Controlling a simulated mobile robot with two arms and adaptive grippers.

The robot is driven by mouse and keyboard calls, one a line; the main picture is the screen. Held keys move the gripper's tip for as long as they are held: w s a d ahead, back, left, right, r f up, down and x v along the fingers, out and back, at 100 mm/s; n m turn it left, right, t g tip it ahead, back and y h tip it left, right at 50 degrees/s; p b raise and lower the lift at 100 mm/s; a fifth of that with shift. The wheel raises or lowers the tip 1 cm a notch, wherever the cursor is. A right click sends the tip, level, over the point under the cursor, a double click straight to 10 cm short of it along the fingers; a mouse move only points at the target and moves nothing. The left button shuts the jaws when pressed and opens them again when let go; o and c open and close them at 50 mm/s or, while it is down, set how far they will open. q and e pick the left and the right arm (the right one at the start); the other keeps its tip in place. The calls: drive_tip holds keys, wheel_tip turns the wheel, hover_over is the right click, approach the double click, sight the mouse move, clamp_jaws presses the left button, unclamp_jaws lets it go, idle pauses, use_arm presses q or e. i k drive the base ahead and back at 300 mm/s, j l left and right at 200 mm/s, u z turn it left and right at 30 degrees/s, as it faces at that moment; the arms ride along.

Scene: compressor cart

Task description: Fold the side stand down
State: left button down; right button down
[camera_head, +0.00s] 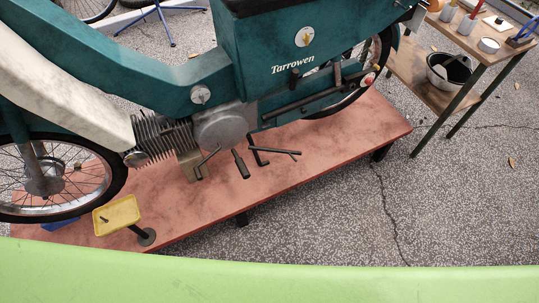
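A teal moped (222,62) marked "Tarrowen" stands on a low red platform (330,150). Several dark metal parts show low under its engine (222,126). One is a thin dark bar (275,151) that lies nearly level and points right, joined to a short upright piece. A short stubby dark lever (240,164) hangs down to its left, and a bent crank-like pedal (206,163) is further left. I cannot tell for certain which of these is the side stand; the thin level bar looks most like it. Neither of my grippers is in view.
A yellow tray (117,215) on a post stands at the platform's front left. The speckled floor (320,230) in front is clear. A light green surface (270,272) spans the bottom.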

sight(290, 153)
drive_tip(key=i+l+u, duration=0.3)
drive_tip(key=l, duration=0.45)
drive_tip(key=i+l+u, duration=0.15)
drive_tip(key=i+l, duration=0.15)
drive_tip(key=l, duration=0.1)
